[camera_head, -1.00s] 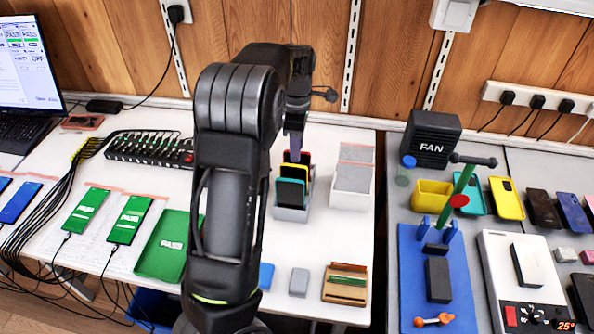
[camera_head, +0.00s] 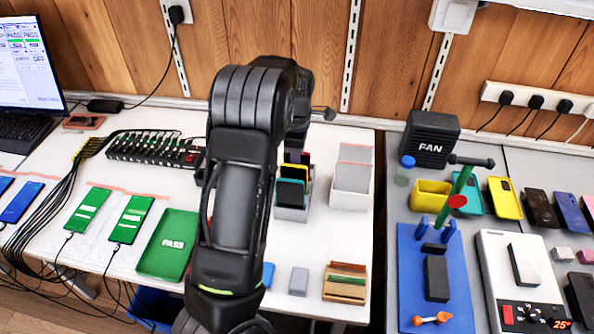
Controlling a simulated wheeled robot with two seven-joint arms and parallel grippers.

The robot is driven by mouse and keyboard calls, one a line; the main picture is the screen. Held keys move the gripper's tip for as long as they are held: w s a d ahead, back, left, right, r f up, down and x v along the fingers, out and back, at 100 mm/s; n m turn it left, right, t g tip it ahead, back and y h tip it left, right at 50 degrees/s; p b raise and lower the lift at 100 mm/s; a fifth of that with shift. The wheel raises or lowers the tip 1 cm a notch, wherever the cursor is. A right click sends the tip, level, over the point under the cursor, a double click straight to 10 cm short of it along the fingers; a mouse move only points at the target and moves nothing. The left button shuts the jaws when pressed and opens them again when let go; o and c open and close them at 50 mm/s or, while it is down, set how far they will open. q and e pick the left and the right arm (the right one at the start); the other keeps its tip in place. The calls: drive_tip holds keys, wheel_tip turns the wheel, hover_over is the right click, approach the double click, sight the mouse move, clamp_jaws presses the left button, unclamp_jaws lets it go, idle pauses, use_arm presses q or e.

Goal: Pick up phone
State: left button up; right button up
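Two phones with green screens, one (camera_head: 88,210) and another (camera_head: 131,219), lie cabled on the white table left of my arm. Blue-screen phones, one of them (camera_head: 21,202), lie at the far left edge. A rack (camera_head: 291,212) holds upright phones, a black one (camera_head: 290,192) in front with yellow and red ones behind. One arm of mine stands in the middle of the view and reaches toward the back of the rack. Its gripper is hidden behind the arm and the rack's phones. No other gripper shows.
A green PASS tray (camera_head: 167,245) lies left of my arm. A grey-white bin (camera_head: 351,184) stands right of the rack. A wooden holder (camera_head: 345,283) and grey block (camera_head: 299,281) lie in front. A FAN box (camera_head: 432,139) and blue mat (camera_head: 425,300) are at right.

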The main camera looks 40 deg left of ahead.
use_arm(q)
clamp_jaws()
idle(0.3)
idle(1.1)
